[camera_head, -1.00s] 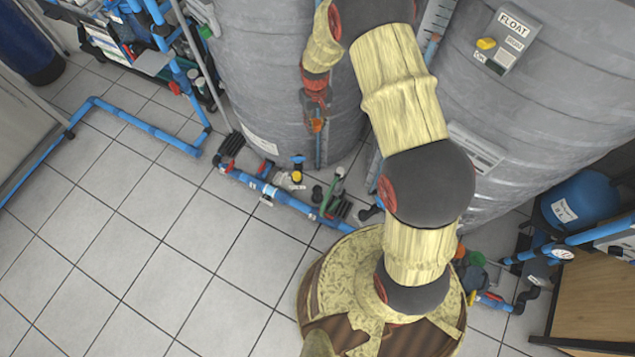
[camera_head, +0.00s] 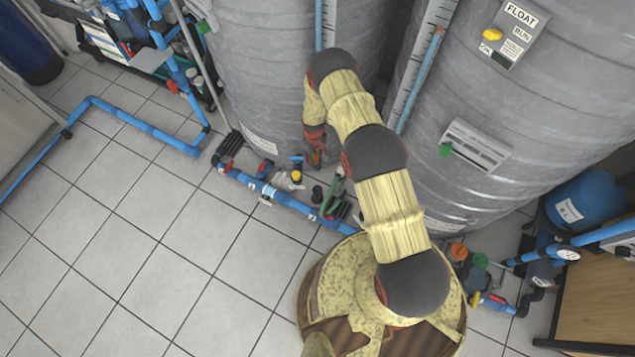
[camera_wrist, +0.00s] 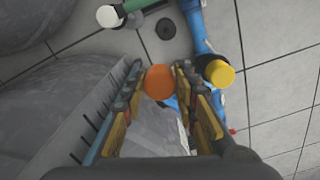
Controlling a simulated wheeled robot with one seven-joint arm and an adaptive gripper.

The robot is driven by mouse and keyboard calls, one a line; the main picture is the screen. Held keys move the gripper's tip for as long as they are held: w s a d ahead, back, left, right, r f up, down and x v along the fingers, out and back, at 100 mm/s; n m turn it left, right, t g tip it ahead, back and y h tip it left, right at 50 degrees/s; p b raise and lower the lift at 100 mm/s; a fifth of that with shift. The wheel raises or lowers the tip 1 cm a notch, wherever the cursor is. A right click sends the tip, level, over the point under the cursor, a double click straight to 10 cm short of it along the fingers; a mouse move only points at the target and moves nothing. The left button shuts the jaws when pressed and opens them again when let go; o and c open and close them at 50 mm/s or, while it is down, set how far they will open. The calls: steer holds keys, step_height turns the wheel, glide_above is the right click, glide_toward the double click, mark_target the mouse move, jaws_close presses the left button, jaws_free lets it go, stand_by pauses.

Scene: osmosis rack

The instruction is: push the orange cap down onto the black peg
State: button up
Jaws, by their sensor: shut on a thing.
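My gripper (camera_wrist: 160,95) is shut on the orange cap (camera_wrist: 160,82), which sits between its fingertips in the wrist view. In the head view my gripper (camera_head: 319,155) hangs above the floor in front of the grey tanks, with a bit of the orange cap (camera_head: 316,158) showing. The black peg (camera_head: 317,193) appears to be the short dark upright on the floor, just below the gripper in the picture. In the wrist view it looks like the dark round top (camera_wrist: 165,28), beyond the cap and apart from it. The cap's underside is hidden.
A yellow-capped valve (camera_wrist: 220,73) stands close to the right finger. A green-handled pipe with a white end (camera_wrist: 108,16) is at upper left. The blue floor pipe (camera_head: 262,187) runs beside the peg. The tanks (camera_head: 265,75) stand close behind. Tiled floor is free at left.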

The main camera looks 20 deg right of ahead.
steer(key=n+b, duration=0.1)
steer(key=n, duration=0.1)
glide_above(318, 189)
step_height(318, 189, down, 15)
steer(key=shift+w+a+f, duration=0.1)
steer(key=shift+f, duration=0.1)
steer(key=shift+f+b, duration=1.75)
steer(key=shift+f, duration=1)
steer(key=shift+f, duration=0.35)
stand_by(0.4)
steer(key=o, duration=0.4)
steer(key=shift+c, duration=0.2)
steer(key=o, duration=0.5)
steer(key=shift+o, duration=0.3)
